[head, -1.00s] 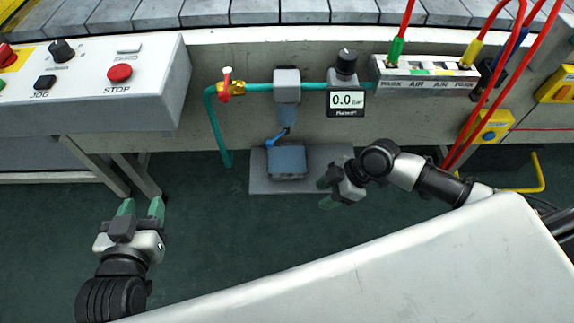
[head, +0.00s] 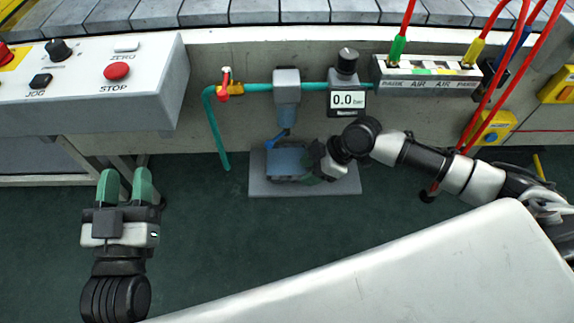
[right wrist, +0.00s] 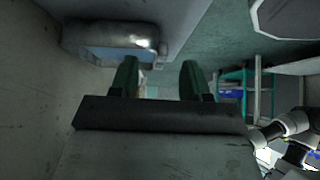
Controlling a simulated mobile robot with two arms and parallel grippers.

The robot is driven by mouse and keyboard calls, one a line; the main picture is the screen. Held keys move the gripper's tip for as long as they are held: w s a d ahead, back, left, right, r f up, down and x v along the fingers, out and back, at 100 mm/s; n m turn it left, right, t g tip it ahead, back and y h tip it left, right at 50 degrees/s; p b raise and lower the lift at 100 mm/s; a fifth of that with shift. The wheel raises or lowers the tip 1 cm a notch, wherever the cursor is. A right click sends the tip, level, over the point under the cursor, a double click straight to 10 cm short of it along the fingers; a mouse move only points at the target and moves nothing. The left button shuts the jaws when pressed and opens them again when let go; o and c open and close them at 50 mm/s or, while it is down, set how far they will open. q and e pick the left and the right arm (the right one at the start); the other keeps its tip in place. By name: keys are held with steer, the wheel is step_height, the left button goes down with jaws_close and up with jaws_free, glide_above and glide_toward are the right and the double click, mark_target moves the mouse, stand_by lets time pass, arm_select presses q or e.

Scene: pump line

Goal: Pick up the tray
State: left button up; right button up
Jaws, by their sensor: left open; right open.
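A small blue-grey tray (head: 287,158) sits on a flat grey slab (head: 335,187), under a hanging grey unit with a blue spout. My right gripper (head: 312,175) is open at the tray's right side and hides part of its right end. Whether they touch I cannot tell. In the right wrist view the tray (right wrist: 110,38) lies at the upper left, outside the open fingers (right wrist: 158,78), with nothing between them. My left gripper (head: 124,185) is open and empty above the green floor at the left, well away from the tray.
A teal pipe (head: 217,130) with a red valve handle runs left of the hanging unit (head: 287,85). A gauge (head: 347,99) reads 0.0. A control box (head: 100,85) stands at the left, and red hoses (head: 500,75) hang at the right.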

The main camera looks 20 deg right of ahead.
mark_target(288, 177)
steer(key=a, duration=0.1)
steer(key=w+a, duration=0.1)
steer(key=a, duration=0.1)
steer(key=shift+a+f+b, duration=0.15)
steer(key=shift+f+b, duration=0.05)
steer(key=shift+b, duration=0.2)
steer(key=shift+b+x, duration=0.5)
steer(key=shift+x, duration=0.5)
steer(key=shift+f, duration=0.2)
arm_select(q)
steer(key=s+r+t+h, duration=0.2)
steer(key=s+r+t, duration=0.1)
steer(key=r+t, duration=0.2)
steer(key=shift+s, duration=0.1)
arm_select(e)
steer(key=shift+c, duration=0.2)
jaws_close()
